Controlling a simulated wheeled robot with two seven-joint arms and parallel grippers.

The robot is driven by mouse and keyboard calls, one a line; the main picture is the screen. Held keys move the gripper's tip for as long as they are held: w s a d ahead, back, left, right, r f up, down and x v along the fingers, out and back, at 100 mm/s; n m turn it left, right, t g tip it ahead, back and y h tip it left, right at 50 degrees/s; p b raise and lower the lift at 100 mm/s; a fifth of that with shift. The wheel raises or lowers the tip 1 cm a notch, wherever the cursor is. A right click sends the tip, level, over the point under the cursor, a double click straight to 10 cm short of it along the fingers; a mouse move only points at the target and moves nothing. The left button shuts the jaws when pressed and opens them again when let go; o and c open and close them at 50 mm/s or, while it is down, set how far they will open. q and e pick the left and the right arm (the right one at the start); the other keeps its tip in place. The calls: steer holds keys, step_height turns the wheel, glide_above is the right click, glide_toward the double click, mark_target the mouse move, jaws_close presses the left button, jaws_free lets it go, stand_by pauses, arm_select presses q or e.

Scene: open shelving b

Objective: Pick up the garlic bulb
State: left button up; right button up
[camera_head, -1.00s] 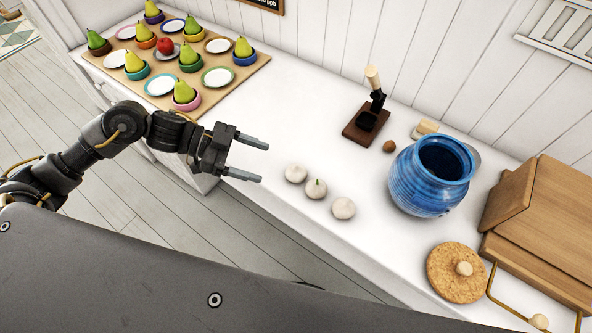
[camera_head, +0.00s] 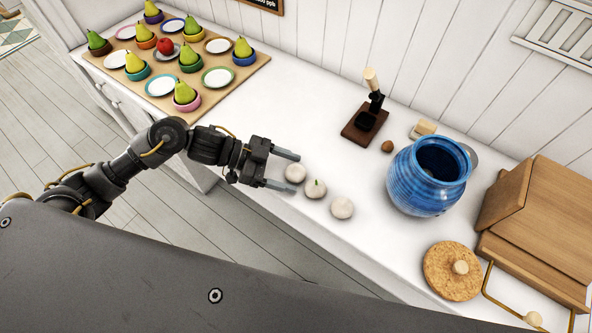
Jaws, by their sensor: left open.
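Three whitish garlic bulbs lie in a slanting row on the white counter: a left bulb (camera_head: 295,173), a middle bulb (camera_head: 314,189) with a small green sprout, and a right bulb (camera_head: 342,208). My left gripper (camera_head: 289,171) is open and empty. Its two fingers point right, and the left bulb shows at the opening between their tips. I cannot tell whether the fingers touch it. My right gripper is not in view.
A blue jar (camera_head: 425,181) stands right of the bulbs, with a cork lid (camera_head: 452,271) in front and a wooden box (camera_head: 540,215) beyond. A brown nut (camera_head: 387,147) and a dark wooden stand (camera_head: 365,124) lie behind. A board (camera_head: 215,93) holds pears and plates at back left.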

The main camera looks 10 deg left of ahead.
arm_select(q)
steer(key=c, duration=1.1)
steer(key=shift+o, duration=0.2)
steer(key=shift+r, duration=0.15)
